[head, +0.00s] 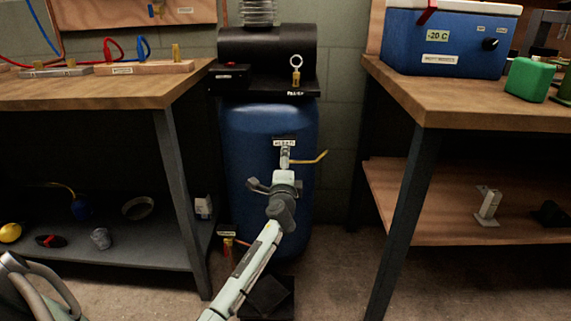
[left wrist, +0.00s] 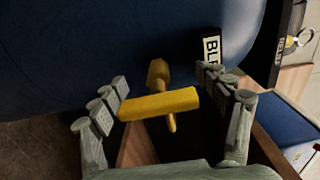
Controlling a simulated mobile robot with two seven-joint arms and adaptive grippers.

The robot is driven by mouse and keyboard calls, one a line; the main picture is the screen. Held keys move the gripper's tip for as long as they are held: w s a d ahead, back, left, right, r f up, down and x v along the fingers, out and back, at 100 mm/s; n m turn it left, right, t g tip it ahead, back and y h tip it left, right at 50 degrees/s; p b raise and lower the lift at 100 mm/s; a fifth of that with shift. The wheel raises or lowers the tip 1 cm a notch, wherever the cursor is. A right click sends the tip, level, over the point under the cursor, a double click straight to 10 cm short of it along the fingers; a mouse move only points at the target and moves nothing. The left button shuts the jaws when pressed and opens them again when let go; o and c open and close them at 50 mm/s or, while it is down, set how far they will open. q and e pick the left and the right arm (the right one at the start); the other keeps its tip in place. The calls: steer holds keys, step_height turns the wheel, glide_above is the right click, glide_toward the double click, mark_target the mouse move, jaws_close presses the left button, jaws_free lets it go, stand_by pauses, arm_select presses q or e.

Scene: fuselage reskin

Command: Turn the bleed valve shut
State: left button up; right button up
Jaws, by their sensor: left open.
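The bleed valve is on the front of a blue tank (head: 268,135), under a small white label (head: 284,142). Its yellow handle (head: 318,157) sticks out to the right in the head view. In the left wrist view the handle (left wrist: 160,104) is a yellow bar across a yellow stem, beside a partly hidden label starting "BL" (left wrist: 211,48). My left gripper (head: 281,180) is at the front of the tank, just below the valve. Its fingers (left wrist: 176,92) are open, one on each side of the handle, with gaps showing. My right gripper is not in view.
A left workbench (head: 100,92) and a right workbench (head: 480,112) flank the tank, both with lower shelves. A ring-topped relief valve (head: 296,68) sits above the tank. A small yellow fitting (head: 227,244) is low at left.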

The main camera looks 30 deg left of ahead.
arm_select(q)
steer(key=v, duration=1.2)
steer(key=shift+s, duration=0.1)
